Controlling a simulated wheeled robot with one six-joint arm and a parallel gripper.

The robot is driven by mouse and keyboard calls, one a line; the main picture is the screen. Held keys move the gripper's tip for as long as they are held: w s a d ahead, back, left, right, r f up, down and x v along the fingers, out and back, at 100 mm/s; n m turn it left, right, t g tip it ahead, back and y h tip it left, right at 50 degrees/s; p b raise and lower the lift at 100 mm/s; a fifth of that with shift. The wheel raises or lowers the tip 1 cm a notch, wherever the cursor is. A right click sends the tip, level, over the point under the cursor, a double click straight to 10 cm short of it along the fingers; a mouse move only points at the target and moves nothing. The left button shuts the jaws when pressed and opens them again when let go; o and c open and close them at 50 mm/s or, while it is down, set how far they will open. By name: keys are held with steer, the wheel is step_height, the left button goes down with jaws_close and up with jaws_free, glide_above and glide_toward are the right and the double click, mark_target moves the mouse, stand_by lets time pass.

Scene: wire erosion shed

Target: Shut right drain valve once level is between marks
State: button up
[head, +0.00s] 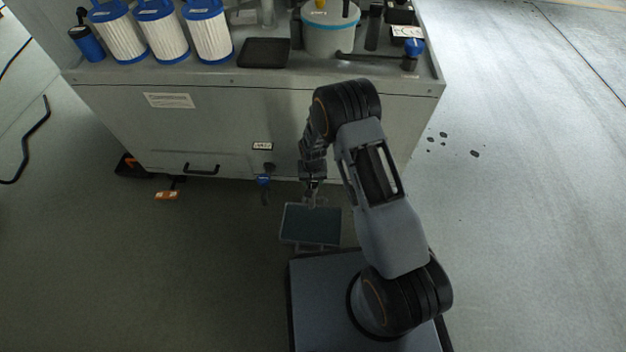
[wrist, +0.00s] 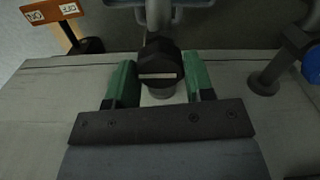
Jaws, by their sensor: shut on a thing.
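My gripper (wrist: 161,85) has its green-padded fingers on both sides of a black faceted knob (wrist: 160,62) with a white line across its top, and is shut on it. In the head view my gripper (head: 313,194) is low at the cabinet front, and the arm hides what it holds. Left of it, a blue-handled valve (head: 264,180) sticks out under a small label (head: 262,146). A blue part (wrist: 312,65) shows at the right edge of the wrist view. I cannot make out a liquid level or marks.
The cabinet (head: 230,120) carries white filters (head: 165,32), a black tray (head: 264,52) and a grey tank (head: 330,38). A dark flat panel (head: 310,224) lies below my gripper. An orange tag (head: 166,195) is low at left. Floor at right is mostly clear.

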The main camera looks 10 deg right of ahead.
steer(key=o, duration=0.9)
step_height(320, 180, up, 14)
steer(key=p, duration=0.5)
steer(key=shift+f, duration=0.1)
step_height(320, 180, up, 19)
steer(key=s+d+t+p, duration=0.1)
steer(key=d+p, duration=0.2)
steer(key=p, duration=0.7)
steer(key=s+d+r+t+p, duration=0.1)
steer(key=s+r+p, duration=0.5)
steer(key=r, duration=0.7)
steer(key=s+d+r+p, duration=0.3)
steer(key=s+r+p, duration=0.3)
steer(key=r, duration=0.7)
steer(key=s+d+r+t+p, duration=0.1)
steer(key=s+d+r+p, duration=0.1)
steer(key=s+r+p, duration=0.4)
steer(key=shift+s+d+r+n+t+p, duration=0.15)
steer(key=shift+r+p, duration=0.8)
steer(key=shift+r, duration=1)
steer(key=shift+d+r+n+t+p, duration=0.2)
steer(key=shift+r+p, duration=0.7)
steer(key=shift+r, duration=1.05)
